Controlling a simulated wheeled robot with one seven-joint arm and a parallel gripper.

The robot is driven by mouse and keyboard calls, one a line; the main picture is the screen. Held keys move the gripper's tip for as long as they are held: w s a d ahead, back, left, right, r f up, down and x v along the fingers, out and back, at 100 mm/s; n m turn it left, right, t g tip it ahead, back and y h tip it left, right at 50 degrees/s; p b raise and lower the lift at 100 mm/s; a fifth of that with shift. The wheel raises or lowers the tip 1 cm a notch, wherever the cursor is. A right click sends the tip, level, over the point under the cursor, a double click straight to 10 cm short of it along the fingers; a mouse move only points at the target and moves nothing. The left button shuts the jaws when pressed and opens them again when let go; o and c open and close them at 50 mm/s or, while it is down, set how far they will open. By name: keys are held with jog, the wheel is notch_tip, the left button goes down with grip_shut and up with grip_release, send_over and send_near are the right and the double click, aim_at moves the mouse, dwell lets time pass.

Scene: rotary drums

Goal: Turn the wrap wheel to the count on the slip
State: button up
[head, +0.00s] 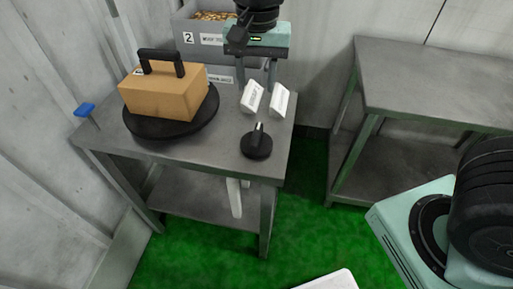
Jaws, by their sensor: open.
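A round black turntable (148,126), which looks like the wrap wheel, lies on the grey metal table (215,155). A tan box (150,100) sits on it, with a black arched handle (162,56) on top. A black knob with a raised pointer (257,146) is near the front right corner. My gripper (256,78) is open and empty above the table's back right, right of the box and apart from it.
A blue tab (85,109) stands at the table's left edge. Grey bins (187,29) with number labels are behind the table, the upper one holding brownish pieces. Another metal table (430,80) is at the right. Green floor (300,220) is clear between the tables.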

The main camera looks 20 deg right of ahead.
jog(key=w+f+m, duration=0.1)
jog(key=w, duration=0.1)
jog(key=b, duration=0.1)
send_near(257, 133)
jog(key=f, duration=1)
jog(key=shift+s+a+f, duration=0.1)
jog(key=shift+s+a, duration=0.05)
jog(key=shift+a, duration=0.05)
grip_shut()
